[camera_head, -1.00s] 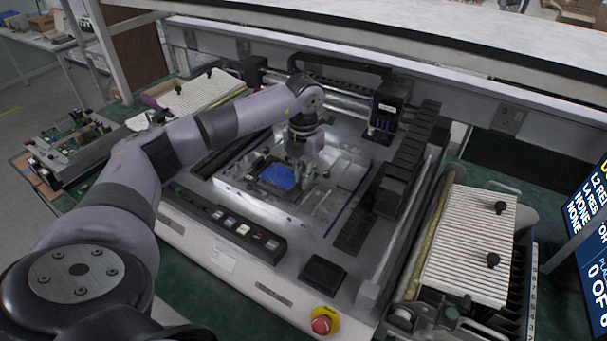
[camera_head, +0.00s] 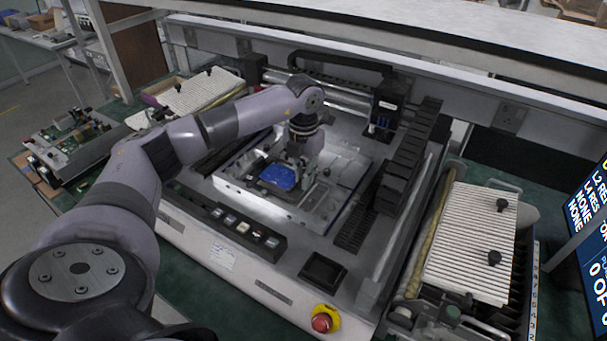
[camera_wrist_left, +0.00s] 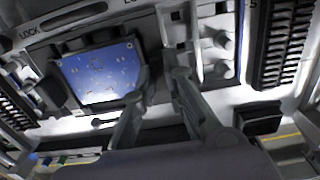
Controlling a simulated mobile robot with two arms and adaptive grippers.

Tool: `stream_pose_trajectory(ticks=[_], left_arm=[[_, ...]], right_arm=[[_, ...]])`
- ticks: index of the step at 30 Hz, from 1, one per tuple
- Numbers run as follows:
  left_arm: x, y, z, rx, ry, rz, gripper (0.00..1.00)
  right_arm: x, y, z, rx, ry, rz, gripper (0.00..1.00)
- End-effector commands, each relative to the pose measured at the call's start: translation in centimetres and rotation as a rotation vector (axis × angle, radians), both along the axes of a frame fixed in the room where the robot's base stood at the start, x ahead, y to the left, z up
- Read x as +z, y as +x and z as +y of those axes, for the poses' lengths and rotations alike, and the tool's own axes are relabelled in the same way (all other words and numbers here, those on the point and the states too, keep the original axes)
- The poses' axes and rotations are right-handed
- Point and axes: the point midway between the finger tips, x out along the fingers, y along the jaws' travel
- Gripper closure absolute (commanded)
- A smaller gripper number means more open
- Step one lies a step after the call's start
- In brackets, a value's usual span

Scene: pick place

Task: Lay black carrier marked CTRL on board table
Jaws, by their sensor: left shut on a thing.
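A blue circuit board (camera_head: 278,177) sits in a dark carrier (camera_head: 262,186) over the board table (camera_head: 232,190) in the middle of the machine. My left gripper (camera_head: 296,180) reaches down at its right side. In the left wrist view, its fingers (camera_wrist_left: 164,78) are shut at the right edge of the carrier (camera_wrist_left: 50,88), next to the blue board (camera_wrist_left: 100,74). The grip point is partly hidden, and I cannot read a CTRL mark. Whether the carrier touches the table is not clear. My right gripper is out of view.
A black square tray (camera_head: 323,271) and a red stop button (camera_head: 322,322) lie at the machine's front. A black dispensing head (camera_head: 388,105) stands behind the gripper. Feeder racks with ribbed white covers (camera_head: 470,243) flank the machine. A screen (camera_head: 590,230) stands at the right.

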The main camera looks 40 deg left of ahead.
Motion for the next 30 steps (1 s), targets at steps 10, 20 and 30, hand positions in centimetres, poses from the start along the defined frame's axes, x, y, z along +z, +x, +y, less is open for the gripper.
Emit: stream_pose_trajectory(ticks=[10, 20, 30], left_arm=[[-0.25, 0.02, -0.02, 0.000, 0.000, 0.000, 1.00], [-0.91, 0.04, -0.02, 0.000, 0.000, -0.001, 1.00], [-0.87, 0.04, -0.02, 0.000, 0.000, -0.001, 0.88]], right_arm=[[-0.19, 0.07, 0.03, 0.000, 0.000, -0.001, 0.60], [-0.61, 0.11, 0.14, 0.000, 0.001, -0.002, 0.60], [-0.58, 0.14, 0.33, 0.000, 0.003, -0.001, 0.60]])
